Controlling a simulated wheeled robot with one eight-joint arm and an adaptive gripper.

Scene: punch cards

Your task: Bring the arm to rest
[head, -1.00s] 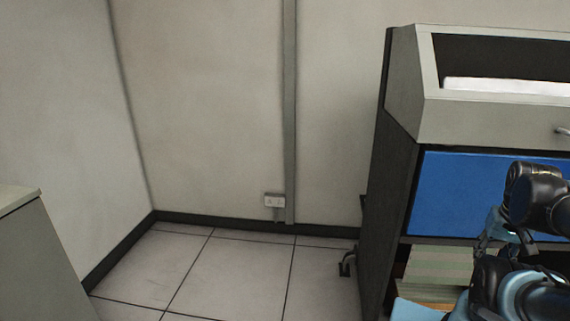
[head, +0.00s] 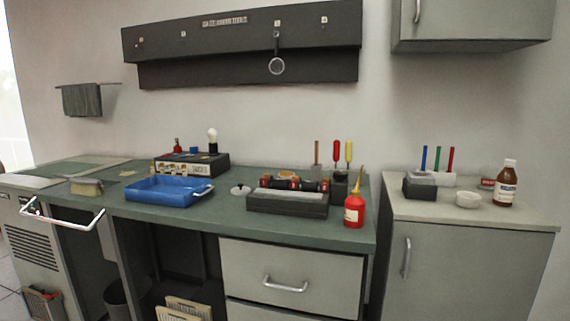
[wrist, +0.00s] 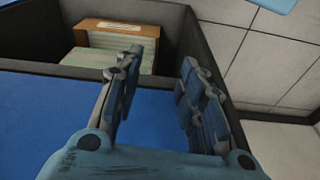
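My gripper (wrist: 164,68) shows in the wrist view with its two blue-padded fingers apart and nothing between them. It is over or beside a flat blue panel (wrist: 45,115). Beyond the fingers, a stack of pale cards or papers with an orange-brown piece (wrist: 150,28) sits in a dark-walled compartment. My arm and gripper do not show in the head view now.
The head view shows a green-topped workbench (head: 225,228) with a blue tray (head: 158,192), a dark block holder (head: 285,204) and a red bottle (head: 354,208). A grey cabinet (head: 440,255) stands at right. Tiled floor (wrist: 275,50) is clear in the wrist view.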

